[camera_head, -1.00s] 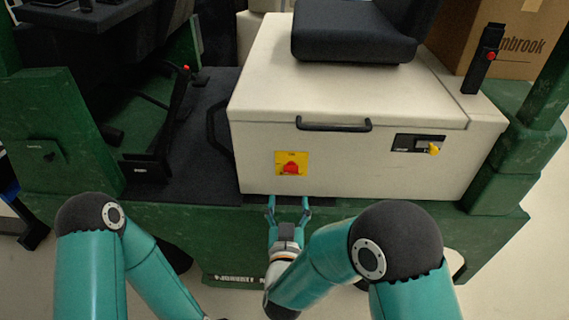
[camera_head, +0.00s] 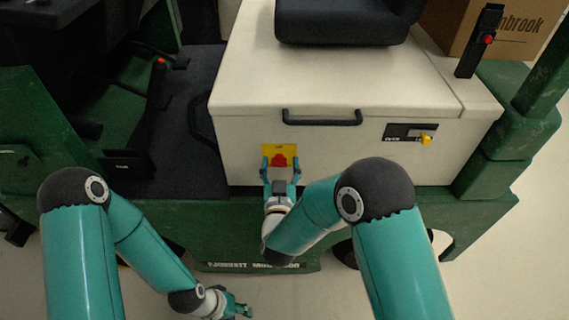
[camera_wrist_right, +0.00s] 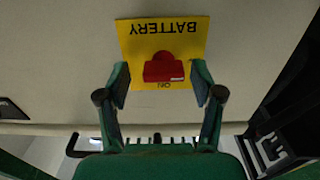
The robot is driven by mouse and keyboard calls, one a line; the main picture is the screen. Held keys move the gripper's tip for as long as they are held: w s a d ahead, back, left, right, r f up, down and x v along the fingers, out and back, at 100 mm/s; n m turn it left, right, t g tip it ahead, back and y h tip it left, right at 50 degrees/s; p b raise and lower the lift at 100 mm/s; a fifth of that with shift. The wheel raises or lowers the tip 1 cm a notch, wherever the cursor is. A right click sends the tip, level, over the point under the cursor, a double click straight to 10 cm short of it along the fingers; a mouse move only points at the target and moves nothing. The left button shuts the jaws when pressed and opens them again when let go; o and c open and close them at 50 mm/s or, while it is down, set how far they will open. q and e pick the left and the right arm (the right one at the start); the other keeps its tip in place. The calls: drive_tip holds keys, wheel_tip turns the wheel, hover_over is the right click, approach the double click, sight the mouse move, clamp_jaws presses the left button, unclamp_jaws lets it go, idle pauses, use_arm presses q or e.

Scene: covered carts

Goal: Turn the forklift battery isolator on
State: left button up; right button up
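The battery isolator is a red knob (camera_head: 279,161) on a yellow plate (camera_head: 271,150) on the front of the forklift's cream seat box.
A black handle (camera_head: 321,120) is on the seat box above the isolator. A black panel with a yellow key-like part (camera_head: 426,140) is to the right. The black seat (camera_head: 345,22) is above, and the green forklift step (camera_head: 400,207) lies below.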

drive_tip(key=shift+a, duration=0.2)
drive_tip(key=c, duration=1.1)
drive_tip(key=shift+o, duration=0.6)
drive_tip(key=shift+d, duration=0.5)
drive_tip(key=shift+a, duration=0.25)
drive_tip(key=shift+c, duration=0.5)
drive_tip(key=shift+a+f+m+b, duration=0.1)
drive_tip(key=shift+m+b, duration=0.4)
drive_tip(key=shift+b, duration=0.35)
drive_tip(key=shift+d+f+m+b, duration=0.1)
drive_tip(key=shift+m+b, duration=4.2)
drive_tip(key=shift+b, duration=2.25)
drive_tip(key=shift+d+m+b, duration=0.1)
drive_tip(key=shift+m+b, duration=4.2)
drive_tip(key=shift+b, duration=2.2)
